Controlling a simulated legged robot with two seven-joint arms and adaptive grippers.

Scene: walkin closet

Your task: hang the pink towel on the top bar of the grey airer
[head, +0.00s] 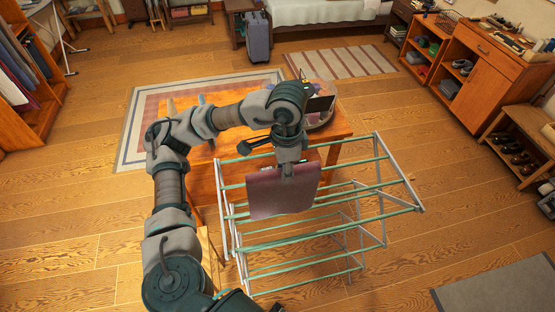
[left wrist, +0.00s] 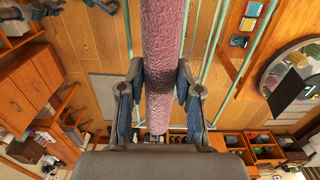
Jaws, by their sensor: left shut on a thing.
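The pink towel (head: 283,193) hangs flat from my left gripper (head: 287,170) over the left part of the grey airer (head: 402,180). The airer has a pale frame and green bars. The towel hides parts of the bars behind it, and I cannot tell whether it touches any. In the left wrist view, the towel (left wrist: 163,50) is a narrow pink strip between the two fingers of the gripper (left wrist: 160,95), which are shut on it. Green airer bars (left wrist: 207,45) run on both sides of it there. My right gripper is not in view.
A wooden table (head: 338,128) stands just behind the airer, with a round tray (head: 324,119) and a dark object on it. Wooden cabinets (head: 478,65) line the right side. A striped rug (head: 345,62) and a suitcase (head: 257,38) lie farther back.

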